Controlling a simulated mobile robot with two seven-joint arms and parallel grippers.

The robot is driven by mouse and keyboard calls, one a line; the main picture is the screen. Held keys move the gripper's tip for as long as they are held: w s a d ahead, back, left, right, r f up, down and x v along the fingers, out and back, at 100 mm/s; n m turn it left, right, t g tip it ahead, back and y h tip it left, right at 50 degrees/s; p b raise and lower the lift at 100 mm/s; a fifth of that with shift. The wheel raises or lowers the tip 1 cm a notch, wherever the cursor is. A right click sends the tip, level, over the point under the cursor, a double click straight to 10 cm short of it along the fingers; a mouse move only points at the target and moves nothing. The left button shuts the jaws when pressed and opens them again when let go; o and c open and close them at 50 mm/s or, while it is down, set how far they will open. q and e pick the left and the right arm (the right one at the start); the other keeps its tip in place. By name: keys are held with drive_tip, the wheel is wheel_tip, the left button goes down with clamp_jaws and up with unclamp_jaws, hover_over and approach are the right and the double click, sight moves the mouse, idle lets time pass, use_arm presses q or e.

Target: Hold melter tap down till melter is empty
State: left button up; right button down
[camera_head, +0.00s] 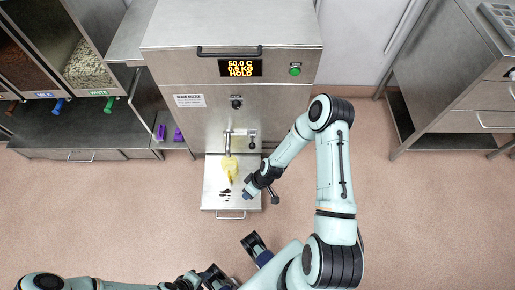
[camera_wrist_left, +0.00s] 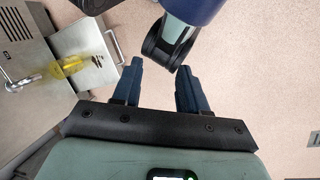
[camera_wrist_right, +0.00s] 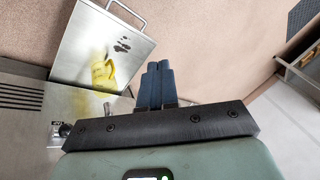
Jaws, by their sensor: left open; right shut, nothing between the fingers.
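The melter (camera_head: 205,125) is a steel cabinet whose display (camera_head: 241,68) reads 50.0 C, 0.5 KG, HOLD. Its tap (camera_head: 240,133) sticks out of the front with a dark knob (camera_head: 252,144) on the right. My right gripper (camera_head: 248,193) is shut and empty near the shelf's right front edge, apart from the tap. My left gripper (camera_head: 218,275) is open and empty, low in the head view; its fingers show in the left wrist view (camera_wrist_left: 160,85).
Dark spots (camera_head: 225,192) mark the shelf in front of the jug. Ingredient bins (camera_head: 88,68) stand over a steel counter (camera_head: 75,128) at left. A steel cabinet (camera_head: 460,95) stands at right. My right arm crosses the middle; the floor around is clear.

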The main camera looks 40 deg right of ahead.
sight(254, 145)
use_arm(q)
wheel_tip(254, 145, down, 8)
drive_tip(key=w+b, duration=0.1)
drive_tip(key=b, duration=0.5)
drive_tip(key=shift+w+a+r+t+b, duration=0.2)
drive_tip(key=shift+w+r+t+b, duration=0.1)
drive_tip(key=shift+w+t, duration=0.1)
use_arm(e)
drive_tip(key=w+d+r+n+t, duration=0.1)
drive_tip(key=w+d+n, duration=0.2)
drive_tip(key=d, duration=0.5)
drive_tip(key=w+d+r+n+t+h, duration=0.1)
drive_tip(key=w+d+n, duration=0.2)
drive_tip(key=d, duration=0.5)
drive_tip(key=w+d+r+n+t, duration=0.1)
drive_tip(key=w+d+n+t, duration=0.1)
drive_tip(key=w+d, duration=0.3)
drive_tip(key=d, duration=0.3)
drive_tip(key=shift+d+r+n, duration=0.2)
drive_tip(key=shift+r+n, duration=0.05)
drive_tip(key=shift+n, duration=0.15)
use_arm(q)
drive_tip(key=shift+f, duration=0.1)
use_arm(e)
drive_tip(key=shift+w+f, duration=0.1)
